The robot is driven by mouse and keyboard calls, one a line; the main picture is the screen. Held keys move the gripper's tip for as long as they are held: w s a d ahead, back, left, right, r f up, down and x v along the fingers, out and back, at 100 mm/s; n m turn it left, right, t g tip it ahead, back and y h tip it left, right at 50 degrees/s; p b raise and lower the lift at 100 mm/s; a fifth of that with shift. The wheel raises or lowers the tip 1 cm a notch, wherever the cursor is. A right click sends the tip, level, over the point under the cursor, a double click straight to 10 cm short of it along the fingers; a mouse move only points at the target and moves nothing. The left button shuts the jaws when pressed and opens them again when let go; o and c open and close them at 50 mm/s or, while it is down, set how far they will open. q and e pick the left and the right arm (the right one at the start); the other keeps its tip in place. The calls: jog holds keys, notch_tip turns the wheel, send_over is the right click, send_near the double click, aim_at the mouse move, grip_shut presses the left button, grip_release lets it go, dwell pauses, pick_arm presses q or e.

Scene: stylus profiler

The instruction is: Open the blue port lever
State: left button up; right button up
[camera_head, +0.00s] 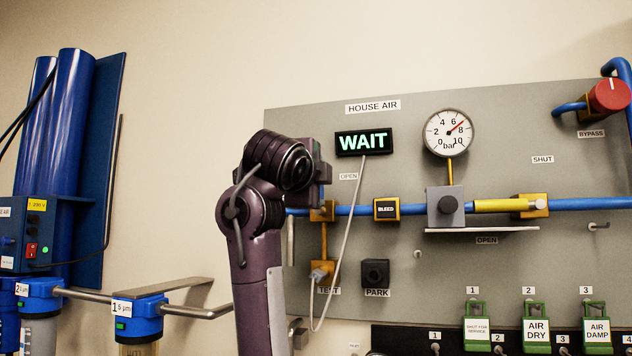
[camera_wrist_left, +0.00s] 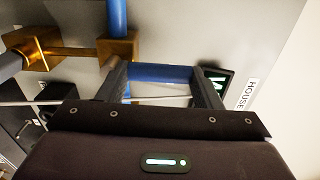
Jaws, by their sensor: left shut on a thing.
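In the head view my left gripper (camera_head: 318,178) is in front of the left part of the HOUSE AIR panel (camera_head: 400,130), at the left end of a blue pipe and above a brass valve block (camera_head: 322,211). The left wrist view shows a blue bar, the blue port lever (camera_wrist_left: 160,73), between the fingertips (camera_wrist_left: 160,88), beside a brass block (camera_wrist_left: 117,48) with a blue pipe. The gripper is shut on this lever. An OPEN label (camera_head: 348,176) is just right of the gripper. My right gripper is not in view.
A display (camera_head: 363,142) reads WAIT, right of the gripper. A grey hose (camera_head: 343,240) hangs near the arm. Filters (camera_head: 137,318) with metal pipes stand at left.

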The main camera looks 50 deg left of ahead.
pick_arm(q)
jog(key=shift+r, duration=0.1)
jog(key=o, duration=1.1)
jog(key=shift+o, duration=1.3)
jog(key=shift+a, duration=0.1)
jog(key=shift+w, duration=0.15)
jog(key=b+v, duration=0.4)
jog(key=v, duration=0.3)
jog(key=shift+s, duration=0.4)
